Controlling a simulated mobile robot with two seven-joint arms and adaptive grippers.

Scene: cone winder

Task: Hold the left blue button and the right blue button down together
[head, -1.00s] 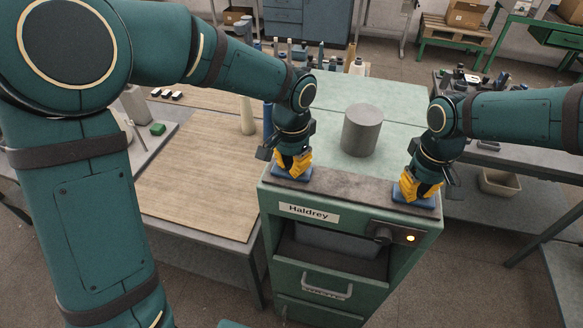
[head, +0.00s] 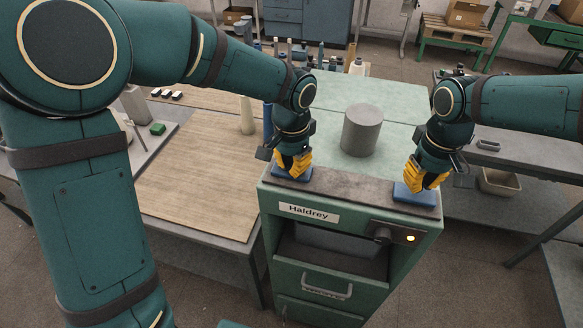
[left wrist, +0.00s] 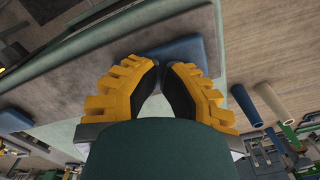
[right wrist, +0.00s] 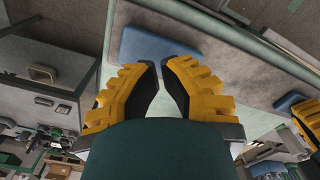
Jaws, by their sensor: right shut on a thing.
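The left blue button (head: 280,172) and right blue button (head: 402,191) are flat pads at the two ends of the green machine's dark front ledge. My left gripper (head: 293,173) has its yellow fingers together, tips down at the left button; the button also shows in the left wrist view (left wrist: 182,47). My right gripper (head: 421,186) has its fingers together, tips down at the right button's near part. That button shows beyond the tips in the right wrist view (right wrist: 150,45). The tips' contact and how far either button is pressed are hard to see.
A grey cylinder (head: 361,131) stands on the machine top between my arms. A wooden table (head: 190,180) lies to the left. A bin (head: 498,181) sits at right.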

